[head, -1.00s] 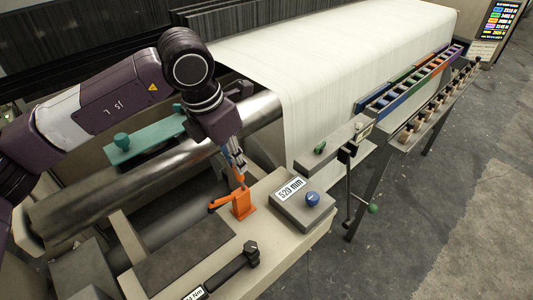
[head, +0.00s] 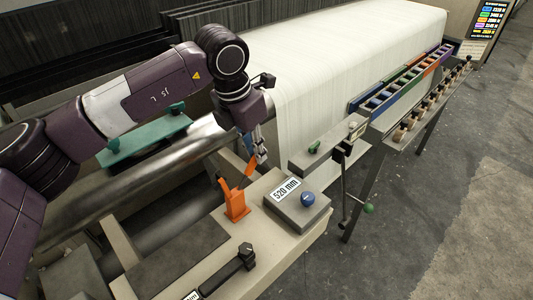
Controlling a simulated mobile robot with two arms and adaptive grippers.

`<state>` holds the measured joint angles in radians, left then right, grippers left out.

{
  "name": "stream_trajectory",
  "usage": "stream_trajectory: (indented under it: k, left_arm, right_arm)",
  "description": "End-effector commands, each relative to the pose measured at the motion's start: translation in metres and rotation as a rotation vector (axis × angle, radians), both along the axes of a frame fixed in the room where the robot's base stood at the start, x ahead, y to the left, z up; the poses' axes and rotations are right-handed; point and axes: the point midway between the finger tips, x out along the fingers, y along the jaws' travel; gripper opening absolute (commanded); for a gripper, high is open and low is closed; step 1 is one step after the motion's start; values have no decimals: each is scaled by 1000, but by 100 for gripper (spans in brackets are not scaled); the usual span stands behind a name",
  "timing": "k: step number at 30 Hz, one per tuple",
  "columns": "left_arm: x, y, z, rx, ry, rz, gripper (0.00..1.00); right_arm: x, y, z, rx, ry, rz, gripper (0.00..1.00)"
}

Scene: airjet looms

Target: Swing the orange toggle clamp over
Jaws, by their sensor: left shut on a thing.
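The orange toggle clamp (head: 235,205) stands on the beige machine frame, left of the block labelled 520 mm. Its lever (head: 246,175) slopes up and to the right from the base, with its upper end at my left gripper's fingertips. A shorter orange arm tilts up to the left from the base. My left gripper (head: 260,156) is shut on the lever, up and to the right of the clamp base. The fingers partly hide the lever's end. My right gripper is not in view.
The 520 mm block (head: 298,205) with a blue knob stands just right of the clamp. A black handle (head: 228,272) lies in front. A steel roller (head: 150,180) and white cloth (head: 330,70) are behind. A grey bracket (head: 328,148) stands to the right.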

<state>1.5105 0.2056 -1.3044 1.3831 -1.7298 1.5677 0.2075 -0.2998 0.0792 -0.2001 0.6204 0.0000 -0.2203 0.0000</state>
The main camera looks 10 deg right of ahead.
Motion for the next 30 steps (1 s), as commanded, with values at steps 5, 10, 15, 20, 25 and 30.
stream_trajectory:
  k: [5, 10, 15, 20, 25, 30]
  left_arm:
    - [4, -5, 1, -9, -9, 0, 25]
    - [4, -5, 0, -6, -5, 0, 31]
    - [3, -4, 0, -4, -4, 0, 31]
    - [4, -4, 9, -4, -5, 0, 31]
    - [3, -4, 26, -4, -4, 0, 31]
    - [3, -4, 43, -3, -4, 0, 31]
  right_arm:
    - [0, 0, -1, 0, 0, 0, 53]
    - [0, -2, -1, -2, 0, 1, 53]
    - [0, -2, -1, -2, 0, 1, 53]
    - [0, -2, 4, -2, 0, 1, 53]
    - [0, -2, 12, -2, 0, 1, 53]
    - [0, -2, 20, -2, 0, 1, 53]
